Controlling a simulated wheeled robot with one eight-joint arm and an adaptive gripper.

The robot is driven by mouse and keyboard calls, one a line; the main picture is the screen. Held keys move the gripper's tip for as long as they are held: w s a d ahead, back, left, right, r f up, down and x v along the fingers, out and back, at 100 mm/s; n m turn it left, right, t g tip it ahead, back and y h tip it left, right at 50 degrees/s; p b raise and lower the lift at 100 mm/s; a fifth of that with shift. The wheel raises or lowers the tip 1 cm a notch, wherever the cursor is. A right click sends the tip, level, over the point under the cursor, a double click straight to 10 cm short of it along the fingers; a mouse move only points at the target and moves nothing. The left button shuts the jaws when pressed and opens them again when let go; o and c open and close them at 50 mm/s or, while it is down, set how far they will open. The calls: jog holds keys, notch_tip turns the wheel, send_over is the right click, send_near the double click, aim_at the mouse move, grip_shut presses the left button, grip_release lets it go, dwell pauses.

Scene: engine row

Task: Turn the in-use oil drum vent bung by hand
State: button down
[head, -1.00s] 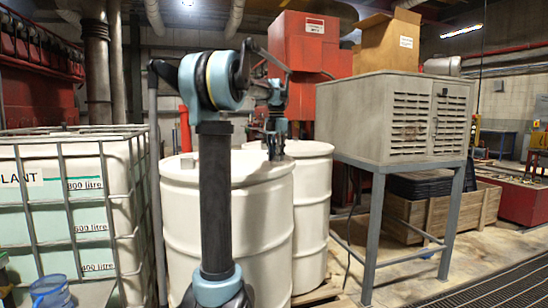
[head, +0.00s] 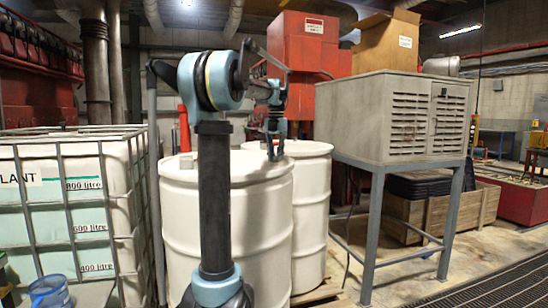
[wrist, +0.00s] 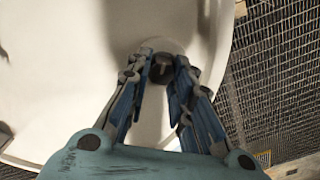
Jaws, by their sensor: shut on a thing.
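The front white drum (head: 262,222) stands upright in front of me, and its pale top fills much of the wrist view (wrist: 70,75). A small dark bung (wrist: 161,68) sits in the drum top, between my fingertips. My gripper (wrist: 160,75) points down at the drum top, with its blue-padded fingers on either side of the bung and shut on it. In the head view my gripper (head: 274,150) is at the drum's far top rim. The contact faces of the fingers are partly hidden there.
A second white drum (head: 316,200) stands just behind. A caged liquid tank (head: 70,190) is at left with a blue bucket (head: 50,292). A grey louvred cabinet (head: 395,120) on legs is at right. Floor grating (head: 490,285) lies at front right.

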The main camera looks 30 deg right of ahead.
jog(key=shift+w, duration=0.1)
jog(key=c, duration=1.4)
grip_release()
jog(key=shift+w+f, duration=0.1)
notch_tip(320, 180, up, 12)
